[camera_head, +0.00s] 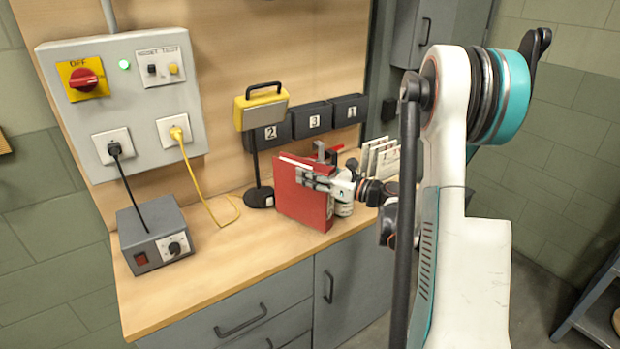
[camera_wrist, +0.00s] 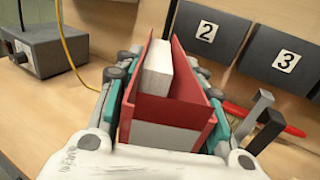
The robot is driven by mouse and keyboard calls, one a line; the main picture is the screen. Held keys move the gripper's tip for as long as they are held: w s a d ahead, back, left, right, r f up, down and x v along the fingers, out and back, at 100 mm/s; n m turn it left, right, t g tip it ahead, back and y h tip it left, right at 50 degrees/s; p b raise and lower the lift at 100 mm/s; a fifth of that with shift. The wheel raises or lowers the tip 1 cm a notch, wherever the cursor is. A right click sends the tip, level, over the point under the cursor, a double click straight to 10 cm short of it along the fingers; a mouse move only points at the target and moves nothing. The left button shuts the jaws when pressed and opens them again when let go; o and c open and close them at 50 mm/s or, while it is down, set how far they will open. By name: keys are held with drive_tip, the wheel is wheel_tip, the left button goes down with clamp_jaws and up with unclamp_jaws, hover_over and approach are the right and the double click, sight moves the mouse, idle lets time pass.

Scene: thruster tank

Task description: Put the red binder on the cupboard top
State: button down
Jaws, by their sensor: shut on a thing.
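The red binder (camera_head: 301,199) stands upright on or just above the wooden cupboard top (camera_head: 228,262) in the head view; I cannot tell whether its bottom edge touches. My gripper (camera_head: 318,178) is shut on it near its upper part, coming from the right. In the wrist view the binder (camera_wrist: 172,108) sits between the two fingers of my gripper (camera_wrist: 165,92), with white pages showing inside its red covers. Part of the binder's right side is hidden by my gripper.
A grey power box (camera_head: 154,239) stands at the left, with a yellow cable near it. A black stand with a yellow-topped box (camera_head: 260,107) is just behind the binder. Numbered black bins (camera_head: 312,120) and white cards (camera_head: 380,160) are behind. The front left of the wood is clear.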

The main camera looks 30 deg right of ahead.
drive_tip(key=shift+w+f, duration=0.15)
drive_tip(key=shift+f, duration=0.05)
drive_tip(key=shift+f, duration=0.15)
drive_tip(key=c, duration=1)
unclamp_jaws()
drive_tip(key=shift+c, duration=0.2)
drive_tip(key=p+v, duration=0.2)
drive_tip(key=v, duration=1)
